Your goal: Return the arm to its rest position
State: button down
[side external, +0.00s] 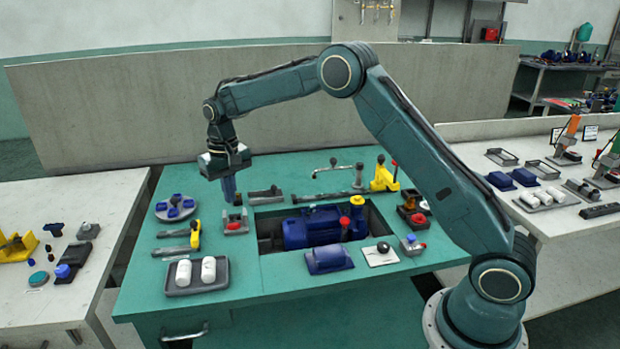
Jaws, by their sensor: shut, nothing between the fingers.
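My gripper (229,190) is at the left end of my teal arm, pointing down over the back left part of the teal workbench (240,284). Its fingers look closed together, with nothing seen between them. The fingertips are just above or behind a small grey fixture with a red part (235,221); I cannot tell whether they touch it. My arm arches high over the bench from its base at the lower right.
A blue pump (312,227) sits in the bench's recess. Around it stand a tray with two white cylinders (197,277), a round grey plate with blue pieces (175,208), a yellow-handled tool (194,235) and a yellow clamp (383,178). Side tables flank the bench; a grey panel (150,110) stands behind.

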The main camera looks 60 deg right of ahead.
jog(key=s+r+n+t, duration=0.1)
jog(key=s+r+t, duration=0.2)
jog(key=s+r, duration=1.45)
jog(key=s+a+f+n+t, duration=0.1)
jog(key=s+f+n+t, duration=0.1)
jog(key=s, duration=1.9)
jog(key=shift+s+f+t, duration=0.2)
jog(key=shift+s+t, duration=0.1)
jog(key=shift+s, duration=0.1)
